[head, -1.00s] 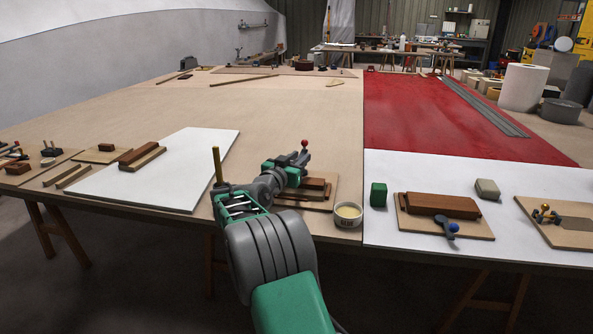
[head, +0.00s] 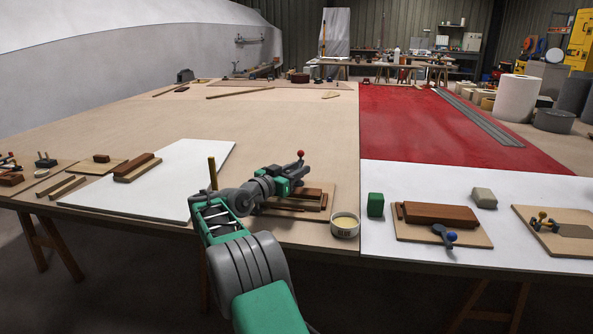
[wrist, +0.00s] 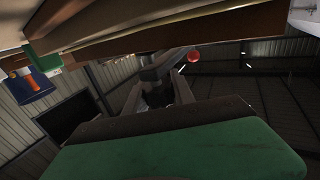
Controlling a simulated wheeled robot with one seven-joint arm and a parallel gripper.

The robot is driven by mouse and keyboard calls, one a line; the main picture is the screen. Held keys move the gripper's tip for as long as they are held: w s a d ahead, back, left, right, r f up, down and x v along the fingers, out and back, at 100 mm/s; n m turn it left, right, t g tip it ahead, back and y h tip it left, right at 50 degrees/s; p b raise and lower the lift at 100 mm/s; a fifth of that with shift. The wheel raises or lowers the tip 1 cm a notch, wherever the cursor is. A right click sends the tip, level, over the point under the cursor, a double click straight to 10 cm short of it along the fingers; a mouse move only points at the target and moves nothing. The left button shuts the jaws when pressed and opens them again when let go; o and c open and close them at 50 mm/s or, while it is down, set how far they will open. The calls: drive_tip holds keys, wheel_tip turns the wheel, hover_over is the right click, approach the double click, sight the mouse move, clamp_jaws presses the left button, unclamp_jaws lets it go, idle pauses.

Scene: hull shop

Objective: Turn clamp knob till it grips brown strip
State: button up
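A red ball knob (head: 300,153) stands up at the front-middle board, just above and beyond the tip of my gripper (head: 299,170). It also shows as a small red ball in the wrist view (wrist: 193,57), above and right of the fingers. The brown strips (head: 312,196) lie on a small board right behind and beside my gripper, partly hidden by it. In the wrist view, my grey fingers (wrist: 160,92) look spread, with a dark gap between them. Whether they touch the knob's clamp, and whether that clamp presses on a strip, I cannot tell.
A white bowl (head: 345,224) and a green block (head: 375,204) stand right of my gripper.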

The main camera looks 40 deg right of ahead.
drive_tip(key=o, duration=0.4)
drive_tip(key=shift+a, duration=0.1)
drive_tip(key=a, duration=0.2)
drive_tip(key=s+a, duration=0.1)
drive_tip(key=a, duration=0.2)
drive_tip(key=a+p, duration=0.1)
drive_tip(key=a, duration=0.1)
drive_tip(key=shift+s+a, duration=0.15)
drive_tip(key=shift+a, duration=0.1)
